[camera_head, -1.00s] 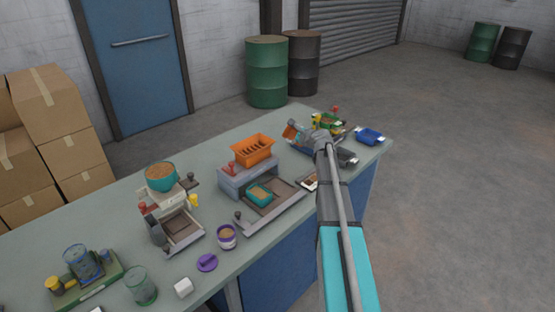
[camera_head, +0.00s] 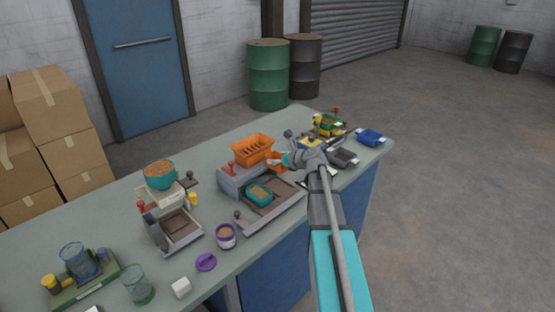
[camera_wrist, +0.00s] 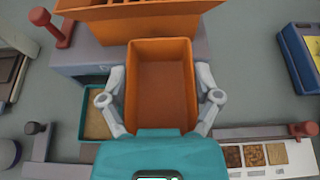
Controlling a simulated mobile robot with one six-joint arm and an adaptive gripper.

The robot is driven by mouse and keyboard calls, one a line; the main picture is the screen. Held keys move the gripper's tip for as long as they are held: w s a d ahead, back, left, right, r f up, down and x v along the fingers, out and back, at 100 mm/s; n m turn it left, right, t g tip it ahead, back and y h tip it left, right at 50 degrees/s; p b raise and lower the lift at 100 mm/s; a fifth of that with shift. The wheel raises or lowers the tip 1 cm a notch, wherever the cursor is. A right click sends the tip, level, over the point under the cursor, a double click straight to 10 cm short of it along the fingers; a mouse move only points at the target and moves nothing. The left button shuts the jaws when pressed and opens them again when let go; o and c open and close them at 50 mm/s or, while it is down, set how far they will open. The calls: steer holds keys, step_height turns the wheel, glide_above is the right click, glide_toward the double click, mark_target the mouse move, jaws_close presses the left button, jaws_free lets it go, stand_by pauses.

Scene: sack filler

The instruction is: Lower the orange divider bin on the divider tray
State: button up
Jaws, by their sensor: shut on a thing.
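My gripper (camera_head: 287,159) is shut on a small orange bin (camera_head: 276,156), with a finger on each side of it. In the wrist view the bin (camera_wrist: 160,85) opens toward the camera and looks empty. It is held above the bench, beside the grey divider body (camera_head: 240,180). A larger slotted orange hopper (camera_head: 252,148) sits on top of that body and also shows in the wrist view (camera_wrist: 140,22). A flat grey tray (camera_head: 282,207) extends in front of the divider. A teal bin of grain (camera_head: 259,193) stands on the tray, left of the held bin.
A red-knobbed lever (camera_wrist: 55,28) stands beside the hopper. A card with brown samples (camera_wrist: 255,156) lies to the right. A blue tray (camera_head: 370,137) is at the bench's right end. A purple-rimmed jar (camera_head: 226,236) stands in front left of the divider.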

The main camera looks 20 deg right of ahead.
steer(key=shift+d, duration=0.1)
steer(key=shift+f, duration=0.2)
steer(key=shift+f+b, duration=0.15)
steer(key=shift+b, duration=0.2)
step_height(320, 180, down, 8)
steer(key=b, duration=0.7)
steer(key=shift+b, duration=0.35)
steer(key=shift+s+d+r, duration=0.1)
steer(key=shift+r, duration=0.1)
stand_by(0.3)
steer(key=shift+f+b, duration=0.7)
steer(key=shift+f, duration=0.05)
stand_by(1.8)
stand_by(0.4)
steer(key=o, duration=0.9)
